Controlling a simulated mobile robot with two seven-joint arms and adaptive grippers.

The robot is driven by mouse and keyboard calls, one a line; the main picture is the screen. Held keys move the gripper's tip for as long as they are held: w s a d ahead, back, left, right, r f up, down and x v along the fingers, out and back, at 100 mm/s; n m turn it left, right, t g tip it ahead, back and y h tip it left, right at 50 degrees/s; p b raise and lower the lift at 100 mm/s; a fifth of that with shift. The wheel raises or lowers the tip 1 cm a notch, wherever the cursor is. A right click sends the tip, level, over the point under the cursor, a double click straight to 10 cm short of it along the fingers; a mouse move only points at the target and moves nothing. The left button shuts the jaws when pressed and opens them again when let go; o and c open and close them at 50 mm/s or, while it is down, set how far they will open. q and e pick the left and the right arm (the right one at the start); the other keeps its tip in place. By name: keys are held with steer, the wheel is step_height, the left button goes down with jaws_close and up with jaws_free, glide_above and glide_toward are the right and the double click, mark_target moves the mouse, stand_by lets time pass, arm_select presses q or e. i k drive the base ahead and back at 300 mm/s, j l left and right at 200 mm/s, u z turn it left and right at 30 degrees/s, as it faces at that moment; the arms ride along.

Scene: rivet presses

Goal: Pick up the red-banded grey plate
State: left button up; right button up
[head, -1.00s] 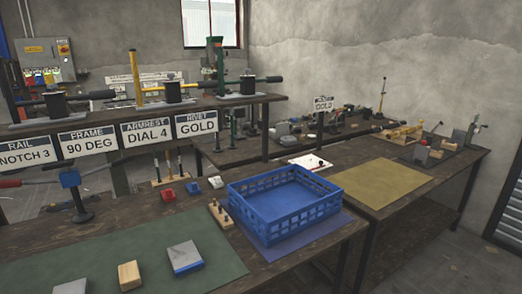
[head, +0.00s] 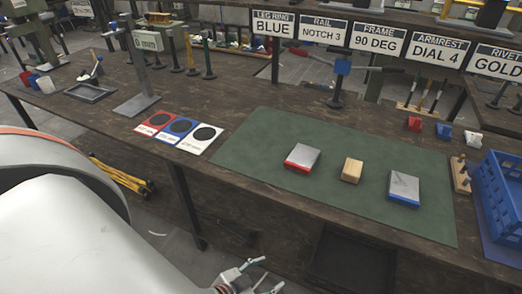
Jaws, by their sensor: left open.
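The red-banded grey plate (head: 303,156) lies flat on the green mat (head: 265,130), near the mat's middle left, with its red band on the near edge. A wooden block (head: 352,169) lies to its right. A similar grey plate with a blue band (head: 404,187) lies further right. My left gripper (head: 268,277) shows at the bottom edge, partly cut off, below and in front of the bench. It is open and empty, well apart from the red-banded plate. My right gripper is out of view.
Red, blue and white cards with dark discs (head: 180,129) lie left of the mat. A sign stand (head: 138,104) rises behind them. A blue crate (head: 500,205) and a peg block (head: 460,175) stand at the right. The bench's front edge lies between my gripper and the plate.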

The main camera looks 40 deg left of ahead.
mark_target(302, 158)
steer(key=u, duration=0.75)
